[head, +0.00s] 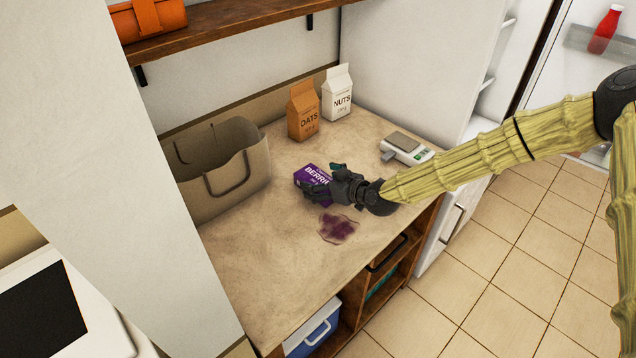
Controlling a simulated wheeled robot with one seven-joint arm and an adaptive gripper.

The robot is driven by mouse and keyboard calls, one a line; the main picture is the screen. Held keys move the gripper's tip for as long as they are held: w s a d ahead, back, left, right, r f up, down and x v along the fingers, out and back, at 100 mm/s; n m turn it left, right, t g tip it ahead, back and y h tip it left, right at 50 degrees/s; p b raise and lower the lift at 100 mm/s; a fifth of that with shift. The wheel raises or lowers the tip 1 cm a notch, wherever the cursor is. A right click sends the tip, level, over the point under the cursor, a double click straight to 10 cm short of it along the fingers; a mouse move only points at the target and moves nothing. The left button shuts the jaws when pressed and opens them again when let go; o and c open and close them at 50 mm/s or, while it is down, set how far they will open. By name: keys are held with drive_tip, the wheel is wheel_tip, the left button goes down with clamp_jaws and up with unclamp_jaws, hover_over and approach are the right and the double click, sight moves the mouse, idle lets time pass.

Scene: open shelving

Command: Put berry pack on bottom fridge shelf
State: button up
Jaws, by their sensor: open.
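The purple berry pack (313,172) with white lettering lies on the countertop (270,262), right of the paper bag. My gripper (318,181) is open at the pack, its fingers around or just over it. The gripper hides part of the pack, and I cannot tell whether the fingers touch it. The fridge (570,75) stands open at the top right, with a red bottle (605,30) on an upper shelf. Its bottom shelf is mostly hidden by my arm.
A purple spill (338,228) lies on the counter in front of my gripper. The paper bag (225,185) stands left. An oats carton (303,112), a nuts carton (337,92) and a kitchen scale (406,148) stand behind. A wooden shelf (225,28) hangs above. The tiled floor at right is clear.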

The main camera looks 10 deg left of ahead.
drive_tip(key=shift+s, duration=0.1)
drive_tip(key=c, duration=1.2)
drive_tip(key=shift+c, duration=0.6)
drive_tip(key=shift+r, duration=0.15)
